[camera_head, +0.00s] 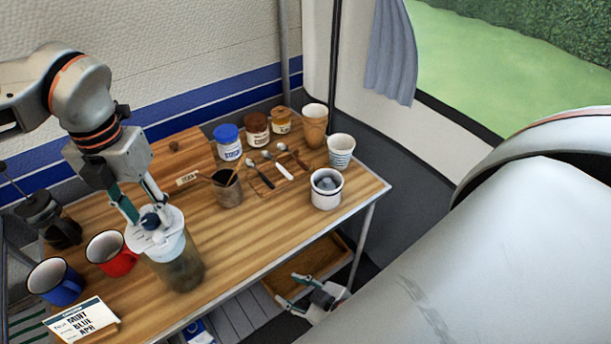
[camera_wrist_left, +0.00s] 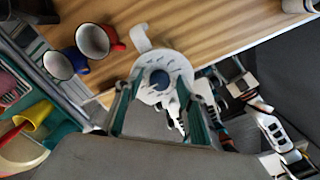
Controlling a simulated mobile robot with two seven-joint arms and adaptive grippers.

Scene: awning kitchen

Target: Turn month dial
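A white disc dial (camera_head: 168,238) with a dark blue round knob (camera_head: 150,221) sits on top of a tall, clear-looking canister (camera_head: 180,270) on the wooden table. My left gripper (camera_head: 148,208) is just above the dial, its two fingers apart with the knob between and slightly below the tips. In the left wrist view the dial (camera_wrist_left: 178,68) and knob (camera_wrist_left: 160,79) lie between the spread fingers; I cannot tell whether they touch. Fine marks on the dial are too small to read. My right gripper (camera_head: 287,290) is open and empty, low beside the table's front edge.
Red mug (camera_head: 112,255), blue mug (camera_head: 55,282) and French press (camera_head: 48,220) are left of the canister.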

